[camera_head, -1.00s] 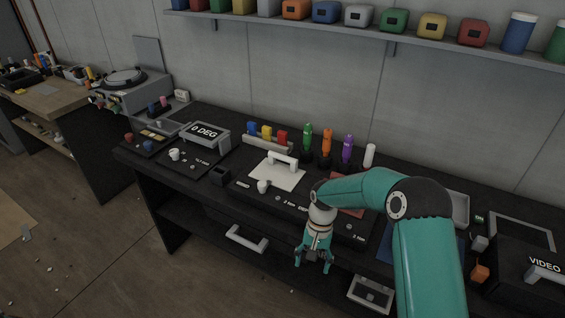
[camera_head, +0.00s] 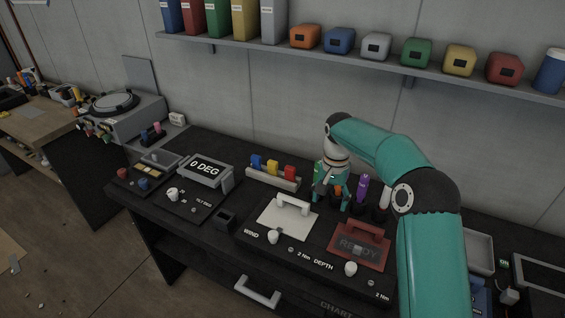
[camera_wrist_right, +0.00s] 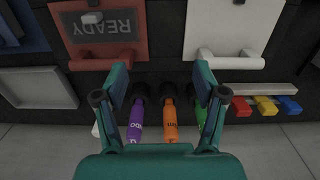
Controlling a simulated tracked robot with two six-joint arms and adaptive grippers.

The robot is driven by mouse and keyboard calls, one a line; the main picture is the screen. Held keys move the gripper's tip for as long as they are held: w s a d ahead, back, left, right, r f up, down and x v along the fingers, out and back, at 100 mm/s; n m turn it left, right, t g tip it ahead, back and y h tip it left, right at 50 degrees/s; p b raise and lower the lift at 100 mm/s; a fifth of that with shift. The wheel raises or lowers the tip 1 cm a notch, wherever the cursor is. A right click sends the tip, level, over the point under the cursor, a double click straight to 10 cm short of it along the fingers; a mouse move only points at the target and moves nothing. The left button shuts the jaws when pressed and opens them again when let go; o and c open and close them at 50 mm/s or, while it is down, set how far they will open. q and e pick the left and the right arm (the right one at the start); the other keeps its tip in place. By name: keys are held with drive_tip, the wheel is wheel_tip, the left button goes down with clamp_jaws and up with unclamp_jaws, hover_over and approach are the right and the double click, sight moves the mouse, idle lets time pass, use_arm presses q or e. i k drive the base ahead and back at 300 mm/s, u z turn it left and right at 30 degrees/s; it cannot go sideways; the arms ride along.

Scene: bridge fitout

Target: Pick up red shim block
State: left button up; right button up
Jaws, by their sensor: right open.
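The red shim block (camera_head: 290,173) stands at the right end of a light rack (camera_head: 268,180), beside a yellow block (camera_head: 272,166) and a blue block (camera_head: 257,161). In the right wrist view the red block (camera_wrist_right: 241,106) lies to the right of my gripper, apart from it. My right gripper (camera_head: 332,205) is open and points down over the green, orange and purple tools, right of the rack. In the right wrist view its fingers (camera_wrist_right: 161,75) are spread, with the orange tool (camera_wrist_right: 170,120) showing between them. My left gripper is out of view.
The purple tool (camera_head: 362,187) and the green tool (camera_wrist_right: 202,116) stand close to the fingers. A white plate with a handle (camera_head: 287,218) and a red READY plate (camera_head: 357,247) lie in front. A shelf (camera_head: 380,63) of boxes and binders hangs above the bench.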

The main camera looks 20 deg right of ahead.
sight(291, 171)
drive_tip(key=i, duration=0.95)
